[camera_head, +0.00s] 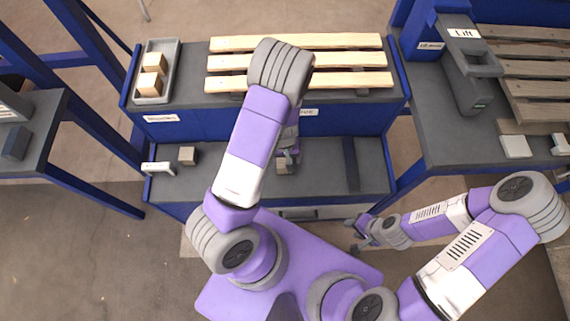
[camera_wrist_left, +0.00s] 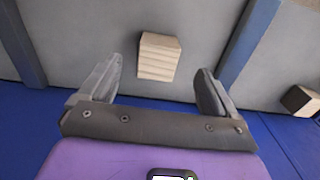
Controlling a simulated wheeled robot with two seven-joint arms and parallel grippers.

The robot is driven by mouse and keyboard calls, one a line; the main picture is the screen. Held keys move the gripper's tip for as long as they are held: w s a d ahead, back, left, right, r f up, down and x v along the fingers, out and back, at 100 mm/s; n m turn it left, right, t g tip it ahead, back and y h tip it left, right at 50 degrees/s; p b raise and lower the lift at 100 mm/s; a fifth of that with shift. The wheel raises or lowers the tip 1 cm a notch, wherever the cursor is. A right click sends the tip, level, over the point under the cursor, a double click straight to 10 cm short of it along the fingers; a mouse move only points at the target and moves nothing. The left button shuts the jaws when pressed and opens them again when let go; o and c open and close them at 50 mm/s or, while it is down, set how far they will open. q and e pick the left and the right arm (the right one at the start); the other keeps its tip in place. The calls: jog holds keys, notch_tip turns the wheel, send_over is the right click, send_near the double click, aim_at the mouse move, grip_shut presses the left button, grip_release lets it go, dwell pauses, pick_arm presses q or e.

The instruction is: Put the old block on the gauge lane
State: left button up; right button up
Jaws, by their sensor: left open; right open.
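A small pale wooden block with a grained face (camera_wrist_left: 158,58) lies on grey decking, ahead of and between the fingertips of my open left gripper (camera_wrist_left: 155,82); no contact shows. In the head view my left gripper (camera_head: 287,157) is over the lower grey shelf (camera_head: 230,178), with the block mostly hidden below it. A second, browner block (camera_head: 187,155) stands on that shelf to the left, and it also shows in the left wrist view (camera_wrist_left: 301,101). I cannot tell which block is old. My right gripper (camera_head: 360,232) is open and empty, in front of the shelf.
A grey tray (camera_head: 172,52) with two light wooden blocks (camera_head: 151,84) sits on the upper deck beside a slatted pallet (camera_head: 345,62). A white bracket (camera_head: 158,168) is at the lower shelf's left end. A dark strip (camera_head: 350,163) crosses its right part. A lift station (camera_head: 470,65) stands right.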

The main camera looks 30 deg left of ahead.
aim_at(284, 161)
pick_arm(q)
jog(key=shift+w+a+f, duration=0.1)
jog(key=shift+w+f, duration=0.15)
jog(key=shift+w, duration=0.05)
jog(key=f+b, duration=0.1)
jog(key=f, duration=0.1)
jog(key=f+b, duration=0.1)
jog(key=f, duration=0.1)
jog(key=w+f+b, duration=0.1)
jog(key=f+b, duration=0.1)
jog(key=shift+a+f, duration=0.3)
jog(key=shift+f, duration=0.1)
jog(key=shift+r, duration=0.1)
jog(key=shift+c, duration=0.4)
jog(key=c, duration=1.1)
jog(key=shift+r, duration=0.1)
